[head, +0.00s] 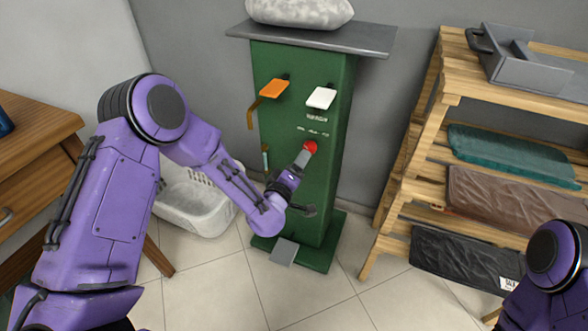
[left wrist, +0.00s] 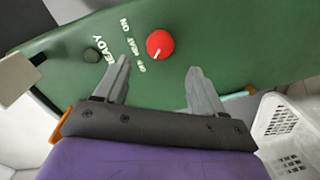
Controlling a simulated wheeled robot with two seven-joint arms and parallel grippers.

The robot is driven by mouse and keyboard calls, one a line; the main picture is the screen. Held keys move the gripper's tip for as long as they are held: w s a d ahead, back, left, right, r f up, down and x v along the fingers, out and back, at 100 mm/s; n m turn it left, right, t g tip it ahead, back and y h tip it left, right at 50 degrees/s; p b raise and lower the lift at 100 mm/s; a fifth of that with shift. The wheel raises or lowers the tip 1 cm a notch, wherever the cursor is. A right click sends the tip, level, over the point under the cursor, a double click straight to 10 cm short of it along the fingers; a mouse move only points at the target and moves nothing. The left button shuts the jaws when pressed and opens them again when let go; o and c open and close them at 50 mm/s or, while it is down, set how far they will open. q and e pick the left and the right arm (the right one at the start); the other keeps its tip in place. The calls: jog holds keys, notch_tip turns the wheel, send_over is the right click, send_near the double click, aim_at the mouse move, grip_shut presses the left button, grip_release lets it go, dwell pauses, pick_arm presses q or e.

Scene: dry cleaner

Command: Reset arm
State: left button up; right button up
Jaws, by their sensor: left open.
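My left gripper (head: 303,158) is at the front of the green press stand (head: 334,190), by the red knob (head: 310,146). In the left wrist view its two fingers (left wrist: 160,80) are spread apart with nothing between them. The red knob (left wrist: 160,43) with a white mark lies just beyond the fingertips, and I cannot tell whether they touch it. White lettering and a dark round lamp or button (left wrist: 92,55) are beside it. My right arm shows only in part at the lower right of the head view; its gripper is out of view.
A grey pedal (head: 284,251) is at the stand's foot. A white basket (head: 190,205) stands left, behind my arm. A wooden rack (head: 448,98) with folded cloths stands right.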

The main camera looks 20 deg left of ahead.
pick_arm(q)
jog(key=shift+s, duration=1.65)
